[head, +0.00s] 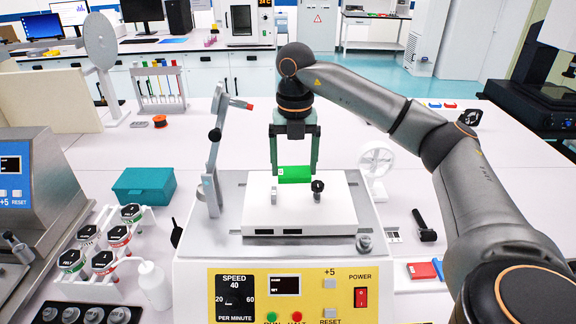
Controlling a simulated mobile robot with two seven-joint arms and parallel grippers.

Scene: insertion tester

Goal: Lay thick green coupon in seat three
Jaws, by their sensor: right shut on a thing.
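The thick green coupon (295,174) is a bright green block with a small white mark at its left end. My right gripper (294,168) is shut on it, with one finger at each end, over the white top of the insertion tester (325,211). I cannot tell whether the coupon touches the surface below. The seats are not clearly visible and no seat number is readable. My left gripper is not in view.
A grey upright lever (213,155) stands left of the white top, and a small dark knob (317,187) sits close right of the coupon. A teal box (144,186) and a rack of lidded jars (104,240) are at left. A small white fan (375,170) stands right.

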